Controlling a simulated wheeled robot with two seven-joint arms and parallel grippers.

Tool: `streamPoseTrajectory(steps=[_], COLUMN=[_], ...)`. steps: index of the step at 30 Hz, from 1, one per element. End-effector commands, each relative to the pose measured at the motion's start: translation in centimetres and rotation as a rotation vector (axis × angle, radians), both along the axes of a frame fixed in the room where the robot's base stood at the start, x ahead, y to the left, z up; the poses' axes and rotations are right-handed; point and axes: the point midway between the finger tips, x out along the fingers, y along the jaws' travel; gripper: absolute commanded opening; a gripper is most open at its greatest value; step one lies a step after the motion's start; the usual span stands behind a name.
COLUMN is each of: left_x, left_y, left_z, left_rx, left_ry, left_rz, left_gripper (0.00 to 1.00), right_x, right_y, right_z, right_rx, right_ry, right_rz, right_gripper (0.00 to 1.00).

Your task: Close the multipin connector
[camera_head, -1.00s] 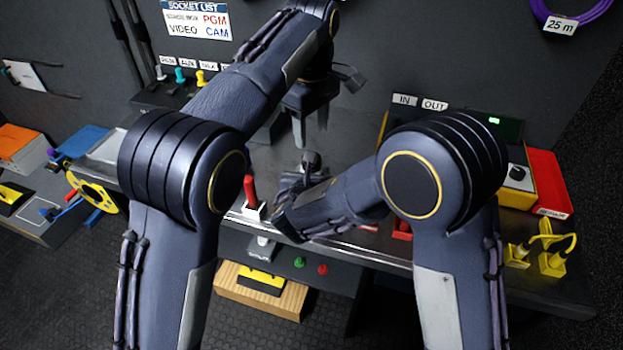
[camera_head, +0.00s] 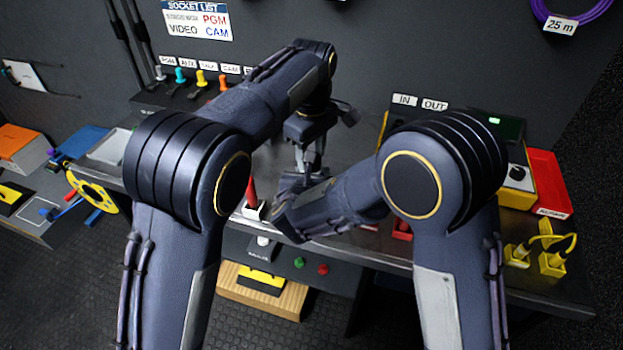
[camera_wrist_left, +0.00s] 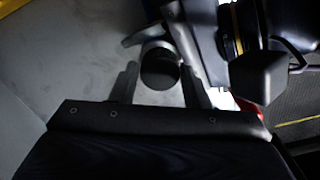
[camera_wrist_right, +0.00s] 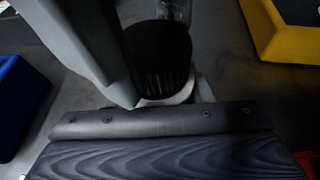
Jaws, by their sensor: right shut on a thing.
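The multipin connector shows as a dark round end in the left wrist view (camera_wrist_left: 160,70) and as a black ribbed cylinder with a pale base in the right wrist view (camera_wrist_right: 160,50). My right gripper (camera_head: 298,184) is shut on it above the bench; a grey finger covers part of it in the right wrist view. My left gripper (camera_head: 309,166) points down from above. Its open fingers stand on either side of the dark end, with gaps visible in the left wrist view. In the head view the connector is mostly hidden by both grippers.
A red-handled switch (camera_head: 251,190) stands left of my grippers on the bench's front edge. A yellow box with a knob (camera_head: 516,180) and a red tray (camera_head: 548,182) are at right. Colored plugs (camera_head: 201,78) line the back left. My forearms cover much of the bench.

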Motion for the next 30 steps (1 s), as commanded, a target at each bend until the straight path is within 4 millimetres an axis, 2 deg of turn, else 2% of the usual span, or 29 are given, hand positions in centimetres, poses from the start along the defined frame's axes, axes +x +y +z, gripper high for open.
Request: streamPoseTrajectory(steps=[1, 4, 11, 14, 17, 27, 30], left_x=[0.0, 0.0, 0.0, 0.01, 0.02, 0.02, 0.02], left_y=[0.0, 0.0, 0.0, 0.02, 0.05, 0.05, 0.07], left_z=[0.01, 0.01, 0.01, -0.01, -0.03, -0.1, -0.1], left_rx=[0.0, 0.0, 0.0, -0.002, -0.004, -0.003, -0.002], left_ry=[0.0, 0.0, 0.0, 0.001, 0.002, -0.001, -0.001], left_rz=[0.0, 0.0, -0.005, -0.083, -0.288, -1.265, -1.509], left_gripper=[0.25, 0.14, 0.12, 0.12, 0.12, 0.12, 0.12], right_x=[0.01, 0.01, 0.01, 0.01, 0.01, 0.01, 0.01], right_y=[0.01, 0.01, 0.01, 0.01, 0.01, 0.02, 0.01], right_z=[0.04, 0.04, 0.04, 0.04, 0.04, 0.04, 0.04], right_rx=[0.0, 0.0, 0.0, 0.0, 0.0, 0.0, 0.0], right_ry=[-0.001, -0.001, -0.001, -0.001, -0.001, -0.001, -0.001], right_rz=[0.0, 0.0, 0.0, 0.0, 0.0, 0.0, 0.0], right_gripper=[0.0, 0.0, 0.0, 0.0, 0.0, 0.0, 0.0])
